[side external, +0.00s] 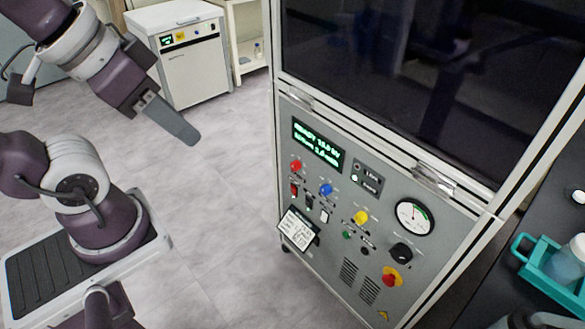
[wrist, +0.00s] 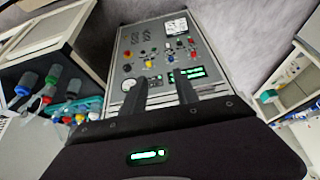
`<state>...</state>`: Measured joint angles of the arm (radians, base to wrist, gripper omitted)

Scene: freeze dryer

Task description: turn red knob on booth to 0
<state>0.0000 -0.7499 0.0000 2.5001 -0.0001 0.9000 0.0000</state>
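The booth's grey control panel (side external: 372,222) faces my arm, below a dark window. The red knob (side external: 296,165) is at the panel's upper left, just under the lit green display (side external: 318,144). Its setting is too small to read. My gripper (side external: 190,136) is in the air to the left of the panel, well apart from the knob. In the wrist view its two dark fingers (wrist: 160,78) are spread with nothing between them, so it is open. There the panel appears upside down beyond the fingers, with the red knob (wrist: 193,54) right of the fingertips.
A blue knob (side external: 326,189), a yellow knob (side external: 361,217), a black knob (side external: 401,251), a red emergency button (side external: 391,277) and a gauge (side external: 414,217) share the panel. A white label card (side external: 298,228) sticks out at lower left. Open floor (side external: 225,190) lies left of the booth.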

